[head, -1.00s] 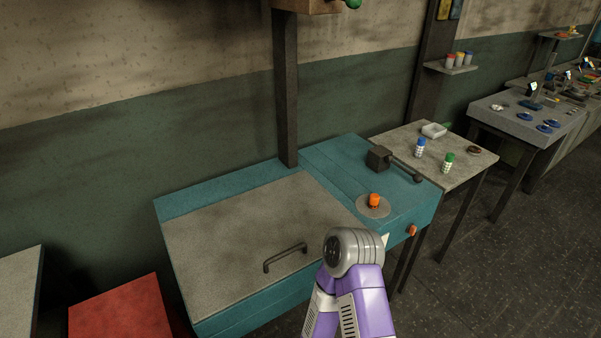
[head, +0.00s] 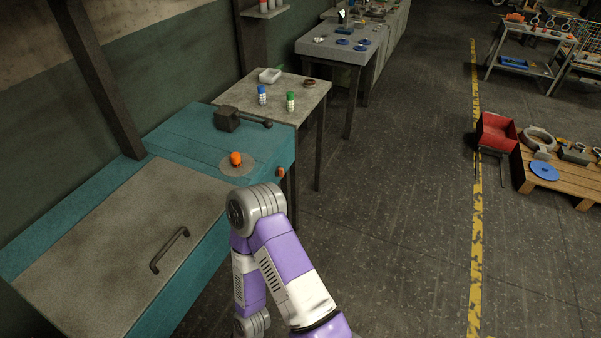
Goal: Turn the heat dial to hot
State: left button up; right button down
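A teal bench (head: 182,137) stands against the wall, with a speckled grey lid (head: 105,245) and a dark handle (head: 169,250) on it. An orange knob (head: 236,159) sits on a round grey plate (head: 232,170) on its top. A second orange knob (head: 281,172) is on the front side near the right corner. I cannot tell which one is the heat dial, and no markings or setting are readable. One purple and white arm of mine bends up in front of the bench, its grey joint close below the knobs in the picture. Neither gripper is in view.
A dark block with a lever (head: 228,118) sits at the bench's back right. A side table (head: 309,92) holds a blue-capped bottle (head: 262,95), a green-capped bottle (head: 290,101) and a white tray (head: 269,75). Open floor (head: 400,190) lies to the right, before a pallet (head: 560,180).

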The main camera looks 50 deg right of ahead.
aim_at(280, 172)
jog(key=z, duration=0.15)
jog(key=k, duration=0.15)
jog(key=z, duration=1.75)
jog(key=k, duration=0.35)
jog(key=z, duration=1.15)
jog(key=i, duration=0.4)
jog(key=u, duration=0.6)
jog(key=i, duration=1.6)
jog(key=u, duration=1.15)
